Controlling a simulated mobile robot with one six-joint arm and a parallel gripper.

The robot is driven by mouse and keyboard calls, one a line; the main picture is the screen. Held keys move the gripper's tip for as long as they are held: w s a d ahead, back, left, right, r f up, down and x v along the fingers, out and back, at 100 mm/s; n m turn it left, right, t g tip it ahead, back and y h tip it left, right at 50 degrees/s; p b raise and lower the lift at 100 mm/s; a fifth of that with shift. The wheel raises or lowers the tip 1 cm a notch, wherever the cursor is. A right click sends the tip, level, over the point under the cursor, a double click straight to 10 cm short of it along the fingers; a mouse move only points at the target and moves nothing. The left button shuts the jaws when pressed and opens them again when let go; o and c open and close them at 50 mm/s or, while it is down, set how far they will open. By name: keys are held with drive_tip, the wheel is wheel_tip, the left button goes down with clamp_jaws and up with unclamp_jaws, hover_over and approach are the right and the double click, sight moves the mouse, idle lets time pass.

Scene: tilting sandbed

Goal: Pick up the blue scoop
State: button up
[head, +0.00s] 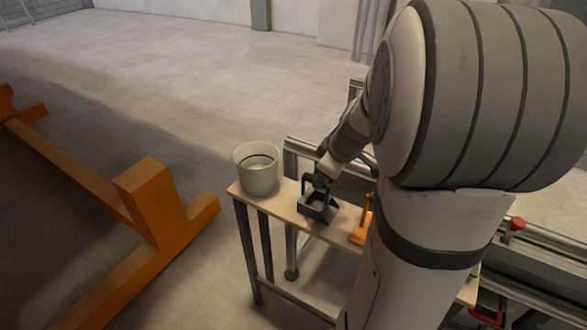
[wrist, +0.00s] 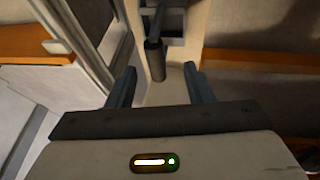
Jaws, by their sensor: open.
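The blue scoop (head: 317,210), dark grey-blue with an open box-shaped pan and a raised handle, sits on the narrow wooden table. In the wrist view its dark handle (wrist: 156,58) stands ahead of my gripper (wrist: 160,84), roughly between the lines of the two fingers. The pan (wrist: 178,30) shows only in part at the top edge. My gripper is open, with nothing held between the fingers. In the head view my gripper (head: 320,181) is right at the scoop, just above its pan. Whether a finger touches the handle I cannot tell.
A white bucket (head: 256,170) stands left of the scoop on the wooden table (head: 284,204). An orange tool (head: 361,228) stands to the right, partly hidden by my arm. A metal rail frame (head: 300,144) runs behind. Orange beams (head: 152,204) lie on the floor at left.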

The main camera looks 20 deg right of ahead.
drive_tip(key=shift+w+d+f, duration=0.2)
drive_tip(key=shift+d+f, duration=0.1)
drive_tip(key=shift+w+f, duration=0.15)
drive_tip(key=shift+f, duration=0.2)
hover_over(321, 207)
drive_tip(key=w, duration=0.4)
drive_tip(key=f, duration=0.6)
drive_tip(key=shift+s, duration=0.25)
drive_tip(key=shift+c, duration=0.4)
clamp_jaws()
